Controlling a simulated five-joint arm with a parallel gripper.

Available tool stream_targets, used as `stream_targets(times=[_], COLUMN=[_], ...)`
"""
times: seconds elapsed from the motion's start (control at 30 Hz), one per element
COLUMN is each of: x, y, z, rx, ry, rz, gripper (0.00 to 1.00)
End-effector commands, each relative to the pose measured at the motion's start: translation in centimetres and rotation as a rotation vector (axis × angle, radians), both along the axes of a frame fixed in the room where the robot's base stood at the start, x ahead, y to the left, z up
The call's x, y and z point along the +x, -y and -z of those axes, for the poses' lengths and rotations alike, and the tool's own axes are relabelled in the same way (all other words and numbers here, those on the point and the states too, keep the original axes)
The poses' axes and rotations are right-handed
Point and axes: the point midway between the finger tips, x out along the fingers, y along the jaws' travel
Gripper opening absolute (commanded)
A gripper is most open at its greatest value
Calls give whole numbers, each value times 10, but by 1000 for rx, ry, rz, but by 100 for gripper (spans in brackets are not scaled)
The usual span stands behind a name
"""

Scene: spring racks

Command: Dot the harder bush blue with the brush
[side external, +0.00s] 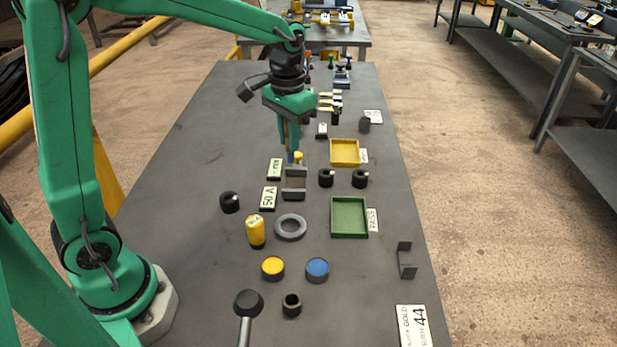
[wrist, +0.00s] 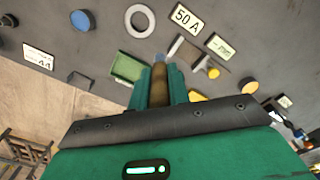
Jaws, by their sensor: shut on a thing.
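My gripper (side external: 291,148) is shut on the brush. Which is harder does not show. A blue paint pot (side external: 317,268) stands beside a yellow pot (side external: 273,266).
A grey ring (side external: 291,227) and a yellow cylinder (side external: 255,231) stand in front of the fixture. A green tray (side external: 335,231) and yellow tray (side external: 344,164) lie to the right. A black bracket (side external: 406,261) is near the right edge. The left part of the bench is clear.

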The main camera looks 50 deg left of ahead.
Motion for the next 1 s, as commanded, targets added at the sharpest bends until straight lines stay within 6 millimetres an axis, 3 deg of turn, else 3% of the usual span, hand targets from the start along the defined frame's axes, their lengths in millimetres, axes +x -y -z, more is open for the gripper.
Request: stream_targets(times=[0.37, 1.0], x=[19, 124], y=[0, 1], z=[3, 32], rx=[0, 0], ry=[-1, -1], rz=[0, 0], gripper=[0, 0])
